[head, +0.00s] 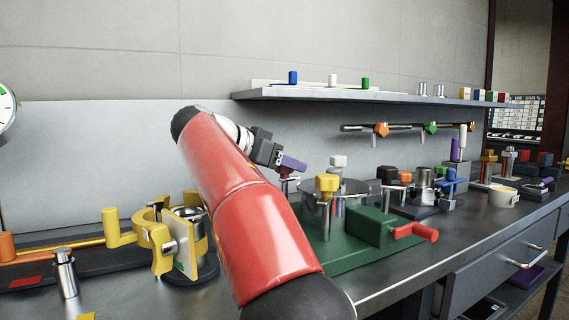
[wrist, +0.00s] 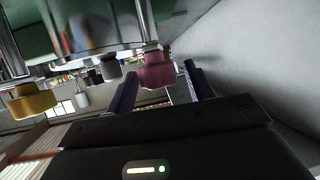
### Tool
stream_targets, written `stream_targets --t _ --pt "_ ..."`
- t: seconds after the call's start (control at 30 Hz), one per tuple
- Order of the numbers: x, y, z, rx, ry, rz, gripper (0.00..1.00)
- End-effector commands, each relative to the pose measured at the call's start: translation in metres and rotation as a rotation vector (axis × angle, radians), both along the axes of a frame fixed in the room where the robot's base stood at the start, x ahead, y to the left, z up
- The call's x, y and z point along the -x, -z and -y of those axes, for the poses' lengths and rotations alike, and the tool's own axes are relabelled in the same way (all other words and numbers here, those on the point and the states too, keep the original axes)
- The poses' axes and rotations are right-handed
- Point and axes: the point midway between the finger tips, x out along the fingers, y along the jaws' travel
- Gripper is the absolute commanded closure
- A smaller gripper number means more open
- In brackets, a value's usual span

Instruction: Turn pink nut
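The pink nut (wrist: 157,70) shows in the wrist view, on a metal post below a shiny round rim. My gripper (wrist: 160,80) has its two purple fingers apart, one on each side of the nut. A gap shows between the nut and the right finger; the left finger is very close to it, and I cannot tell if it touches. In the head view my gripper (head: 293,164) is beside the round metal tank (head: 352,187) on the green base.
A yellow nut (head: 327,183) and a white nut (head: 338,161) stand on the same tank. A red-handled valve (head: 416,232) sticks out at the front right. A yellow clamp fixture (head: 160,236) stands left of my arm. A shelf (head: 340,93) hangs above on the wall.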

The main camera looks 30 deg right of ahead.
Motion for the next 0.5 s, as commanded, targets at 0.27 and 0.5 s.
stream_targets --t 0.27,0.5 --pt "-0.0001 -0.0001 -0.0002 0.000 0.000 0.000 0.84" --pt "0.0001 0.0006 -0.0002 0.000 -0.012 0.000 0.89"
